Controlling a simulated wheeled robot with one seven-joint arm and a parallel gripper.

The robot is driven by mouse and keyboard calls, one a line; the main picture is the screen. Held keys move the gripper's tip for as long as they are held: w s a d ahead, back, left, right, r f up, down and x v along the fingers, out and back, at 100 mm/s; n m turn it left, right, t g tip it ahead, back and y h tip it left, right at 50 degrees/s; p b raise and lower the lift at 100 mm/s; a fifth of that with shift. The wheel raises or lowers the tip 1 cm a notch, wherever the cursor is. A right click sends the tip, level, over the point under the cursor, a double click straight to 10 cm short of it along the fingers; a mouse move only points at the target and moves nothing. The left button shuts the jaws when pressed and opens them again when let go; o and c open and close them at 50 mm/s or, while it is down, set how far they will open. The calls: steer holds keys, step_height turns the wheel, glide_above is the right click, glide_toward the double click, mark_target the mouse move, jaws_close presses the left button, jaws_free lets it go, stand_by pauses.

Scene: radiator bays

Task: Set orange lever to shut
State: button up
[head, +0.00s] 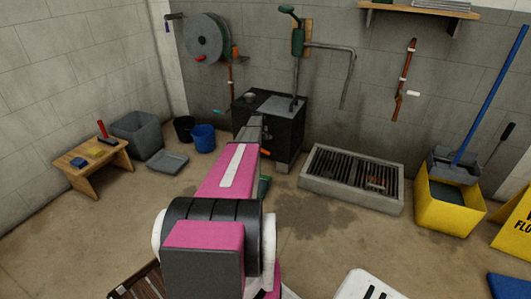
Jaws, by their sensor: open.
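An orange piece (237,52), which looks like the orange lever, sits at the top of a thin copper pipe (230,78) beside the hose reel. It is small, and I cannot tell which setting it is in. A second small orange piece (265,151) shows low on the front of the black box, beside my arm; I cannot tell what it is. My pink arm reaches forward from the bottom. My gripper (256,122) is a dark grey shape in front of the black box (288,120). It is open, apart from the upper orange piece; its fingertips are hard to make out.
A grey hose reel (208,38) hangs on the back wall. A green hand pump (297,42) rises above the box. A grated drain (352,178) and a yellow mop bucket (448,203) stand right. A small wooden bench (92,168) stands left. Floor between is mostly clear.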

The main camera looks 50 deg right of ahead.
mark_target(263, 151)
steer(key=d+f, duration=0.1)
steer(key=f, duration=0.2)
steer(key=d+f, duration=0.1)
steer(key=f, duration=0.3)
steer(key=d+f, duration=0.1)
steer(key=f, duration=0.3)
steer(key=shift+s+d, duration=0.2)
steer(key=shift+s, duration=0.15)
steer(key=shift+r, duration=0.1)
steer(key=shift+c, duration=0.3)
steer(key=shift+d, duration=0.1)
jaws_close()
